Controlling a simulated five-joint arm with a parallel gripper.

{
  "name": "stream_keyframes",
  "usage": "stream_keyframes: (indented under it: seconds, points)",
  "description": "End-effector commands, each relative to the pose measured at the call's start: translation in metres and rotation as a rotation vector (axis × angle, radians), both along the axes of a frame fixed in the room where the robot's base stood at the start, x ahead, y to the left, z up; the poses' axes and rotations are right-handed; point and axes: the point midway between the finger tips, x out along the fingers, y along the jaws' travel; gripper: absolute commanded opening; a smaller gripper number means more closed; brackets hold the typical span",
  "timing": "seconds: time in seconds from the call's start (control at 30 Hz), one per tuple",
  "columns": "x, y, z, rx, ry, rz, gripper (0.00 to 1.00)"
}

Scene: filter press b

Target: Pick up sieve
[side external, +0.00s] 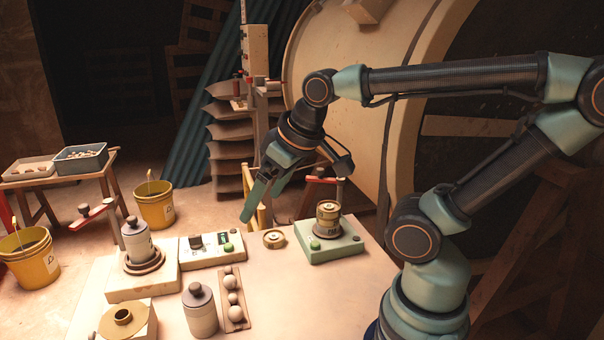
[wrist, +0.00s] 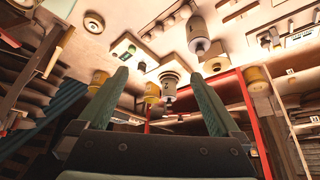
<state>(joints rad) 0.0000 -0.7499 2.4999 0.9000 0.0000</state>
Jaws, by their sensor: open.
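The likely sieve is a low, round brass-coloured ring (side external: 274,238) lying flat on the pale tabletop, left of the green scale. A matching round shape (wrist: 94,20) shows at the upper left of the wrist view.
A control box (side external: 212,252), a lidded bottle on a stand (side external: 135,241), another bottle (side external: 201,312) and a strip of white balls (side external: 233,300) stand left of the ring. Yellow buckets (side external: 154,205) are on the floor. The table's front right is clear.

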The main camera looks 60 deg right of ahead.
Motion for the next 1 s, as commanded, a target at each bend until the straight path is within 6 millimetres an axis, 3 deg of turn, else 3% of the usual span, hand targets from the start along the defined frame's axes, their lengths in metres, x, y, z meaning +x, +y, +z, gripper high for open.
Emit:
stream_keyframes:
  seconds: [0.23,0.37,0.67,0.8,1.0]
  points:
    - [0.002,-0.004,0.001,0.005,0.009,-0.024,1.00]
    - [0.009,-0.028,0.003,0.030,0.060,-0.149,1.00]
    - [0.024,-0.142,0.001,0.160,0.253,-0.701,1.00]
    - [0.017,-0.199,-0.009,0.227,0.332,-0.952,1.00]
    - [0.000,-0.252,-0.022,0.296,0.404,-1.191,1.00]
